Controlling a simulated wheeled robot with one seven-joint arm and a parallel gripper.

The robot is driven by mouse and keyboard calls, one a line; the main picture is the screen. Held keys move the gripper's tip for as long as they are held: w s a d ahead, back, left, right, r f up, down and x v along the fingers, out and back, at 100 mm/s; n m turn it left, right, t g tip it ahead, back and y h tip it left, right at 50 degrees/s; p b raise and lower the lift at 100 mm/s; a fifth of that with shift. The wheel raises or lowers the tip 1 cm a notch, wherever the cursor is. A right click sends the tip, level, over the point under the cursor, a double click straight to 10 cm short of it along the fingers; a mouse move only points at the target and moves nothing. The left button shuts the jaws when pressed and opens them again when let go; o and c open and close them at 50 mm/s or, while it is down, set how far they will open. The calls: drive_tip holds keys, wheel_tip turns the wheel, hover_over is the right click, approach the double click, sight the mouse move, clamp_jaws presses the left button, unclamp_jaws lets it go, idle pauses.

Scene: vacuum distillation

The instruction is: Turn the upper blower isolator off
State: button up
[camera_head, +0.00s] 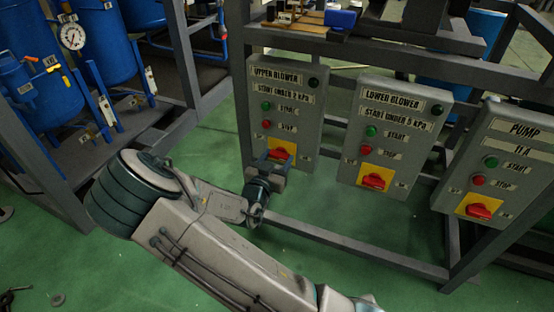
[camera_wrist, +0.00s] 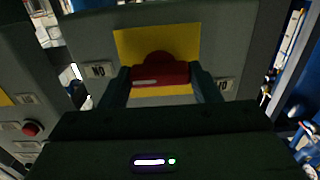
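The upper blower panel (camera_head: 283,110) is a grey box with a green button, a red button and a yellow isolator plate at its bottom. My gripper (camera_head: 276,160) is low in front of this plate and partly covers it. In the wrist view, which is upside down, the red isolator handle (camera_wrist: 160,75) lies level across the yellow plate (camera_wrist: 125,45). My gripper's two fingers (camera_wrist: 162,88) are wide apart, one beside each end of the handle. I cannot tell whether they touch it. ON and OFF labels flank the plate, the second partly hidden.
The lower blower panel (camera_head: 393,130) and the pump panel (camera_head: 505,165) stand to the right, each with its own red isolator. Grey frame bars surround the panels. Blue tanks (camera_head: 100,45) stand at the left. Green floor is open in front.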

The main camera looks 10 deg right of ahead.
drive_tip(key=shift+r+n+p, duration=0.1)
drive_tip(key=shift+n+p, duration=0.2)
drive_tip(key=shift+p, duration=0.1)
drive_tip(key=n+p, duration=0.2)
drive_tip(key=shift+n, duration=0.4)
drive_tip(key=n+p, duration=0.3)
drive_tip(key=n, duration=0.2)
drive_tip(key=n+p, duration=0.2)
drive_tip(key=n, duration=0.3)
drive_tip(key=shift+n+p, duration=0.55)
drive_tip(key=shift+n, duration=1.75)
drive_tip(key=shift+s, duration=0.1)
drive_tip(key=o, duration=1)
